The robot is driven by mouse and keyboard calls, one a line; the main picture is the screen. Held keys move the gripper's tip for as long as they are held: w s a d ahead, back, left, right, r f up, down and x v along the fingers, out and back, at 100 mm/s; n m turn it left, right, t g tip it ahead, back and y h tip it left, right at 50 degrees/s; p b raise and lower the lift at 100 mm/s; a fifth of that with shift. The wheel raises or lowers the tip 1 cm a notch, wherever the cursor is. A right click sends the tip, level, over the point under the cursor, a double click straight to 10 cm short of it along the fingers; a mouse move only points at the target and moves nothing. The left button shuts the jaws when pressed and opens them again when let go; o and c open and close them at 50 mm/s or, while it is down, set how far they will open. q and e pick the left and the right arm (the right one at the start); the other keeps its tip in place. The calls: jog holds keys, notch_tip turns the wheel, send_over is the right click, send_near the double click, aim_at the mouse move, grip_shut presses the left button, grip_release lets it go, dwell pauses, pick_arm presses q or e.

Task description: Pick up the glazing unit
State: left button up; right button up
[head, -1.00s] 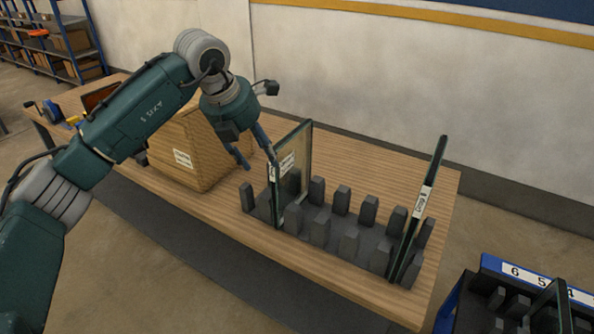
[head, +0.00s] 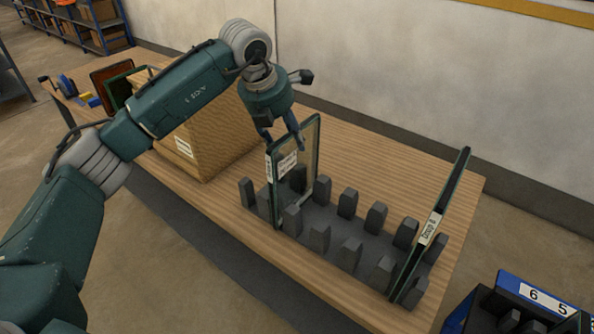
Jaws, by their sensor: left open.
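A glazing unit (head: 312,150) with dark green edges and a white label stands upright in the left part of a grey slotted rack (head: 330,222) on the wooden bench. A second glazing unit (head: 436,222), labelled on its edge, stands leaning slightly at the rack's right end. My left gripper (head: 284,144) is open at the top near corner of the left unit, with its fingers pointing down. The fingers overlap the unit's upper edge in the picture; I cannot tell whether they touch it. My right gripper is not in view.
A wooden crate (head: 205,135) stands on the bench (head: 400,160) left of the rack. A blue-edged rack with numbered slots (head: 535,295) is at the lower right. The wall runs behind the bench.

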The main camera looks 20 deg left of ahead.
aim_at(294, 152)
pick_arm(q)
jog(key=shift+x, duration=0.85)
jog(key=p+x, duration=0.3)
jog(key=x, duration=0.2)
jog(key=shift+w+f, duration=0.1)
jog(key=shift+f, duration=0.2)
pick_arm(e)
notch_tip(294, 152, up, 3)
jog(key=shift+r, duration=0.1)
pick_arm(q)
jog(key=shift+f+b, duration=0.2)
jog(key=shift+b, duration=0.2)
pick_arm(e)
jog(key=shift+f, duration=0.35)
pick_arm(q)
grip_shut()
jog(key=shift+w+r, duration=0.15)
jog(key=shift+r, duration=0.1)
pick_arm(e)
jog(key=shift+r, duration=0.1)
